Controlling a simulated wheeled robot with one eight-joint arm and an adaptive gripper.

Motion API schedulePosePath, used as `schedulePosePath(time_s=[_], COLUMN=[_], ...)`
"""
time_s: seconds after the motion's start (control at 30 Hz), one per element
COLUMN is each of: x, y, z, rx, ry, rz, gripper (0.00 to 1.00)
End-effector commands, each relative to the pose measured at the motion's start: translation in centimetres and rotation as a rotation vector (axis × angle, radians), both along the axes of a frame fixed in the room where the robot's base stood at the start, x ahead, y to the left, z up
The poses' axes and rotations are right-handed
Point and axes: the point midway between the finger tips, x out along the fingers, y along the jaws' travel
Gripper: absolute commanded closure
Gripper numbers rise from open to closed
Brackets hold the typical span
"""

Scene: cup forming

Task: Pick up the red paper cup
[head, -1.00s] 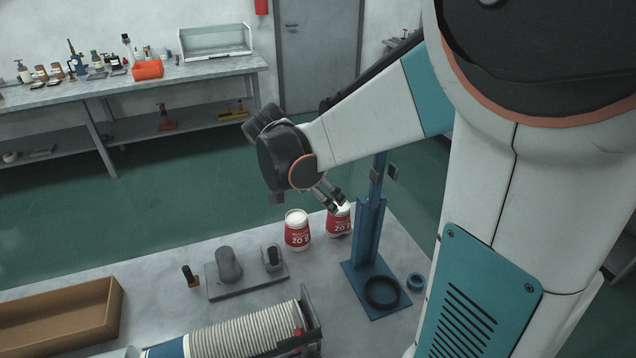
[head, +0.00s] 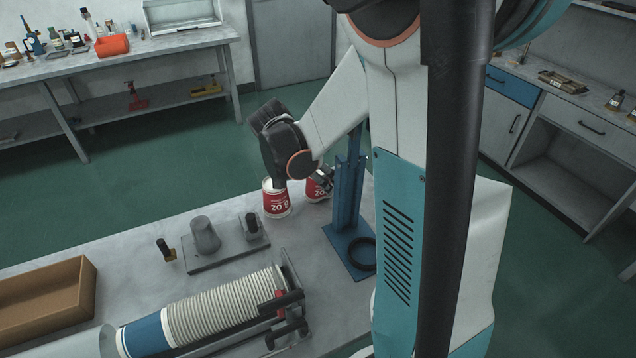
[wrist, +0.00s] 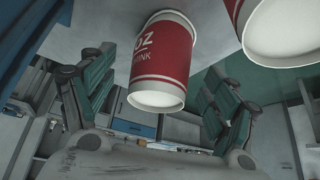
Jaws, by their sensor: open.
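Two red and white paper cups stand side by side near the table's far edge. The left cup (head: 276,200) is in plain view in the head view. The right cup (head: 317,190) is partly hidden by my gripper (head: 323,179), whose fingers are low beside it. The other cup (wrist: 283,28) is cut off at the upper right. The head view does not show whether the fingers touch the cup.
A blue stand (head: 347,210) with a dark ring on its base stands close right of the cups. A grey plate (head: 225,253) with two posts lies nearer. A row of stacked cups (head: 215,310) and a brown box (head: 45,300) fill the table's front.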

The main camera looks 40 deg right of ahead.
Motion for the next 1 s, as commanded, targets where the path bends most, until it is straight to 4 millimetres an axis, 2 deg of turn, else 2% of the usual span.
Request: schedulePosePath(time_s=[0.03, 0.13, 0.37, 0.4, 0.6, 1.0], x=[0.0, 0.1, 0.1, 0.1, 0.1, 0.1], y=[-0.4, -1.0, -1.2, -1.2, -1.2, -1.2], z=[-1.1, -2.0, -2.1, -2.1, -2.1, -2.0], rx=[0.0, 0.0, 0.0, 0.0, 0.0, 0.0], ry=[-0.001, -0.001, -0.001, -0.001, -0.001, -0.001], rz=[-0.002, -0.002, 0.0, 0.0, 0.0, 0.0], gripper=[0.2, 0.2, 0.2, 0.22, 0.55, 0.56])
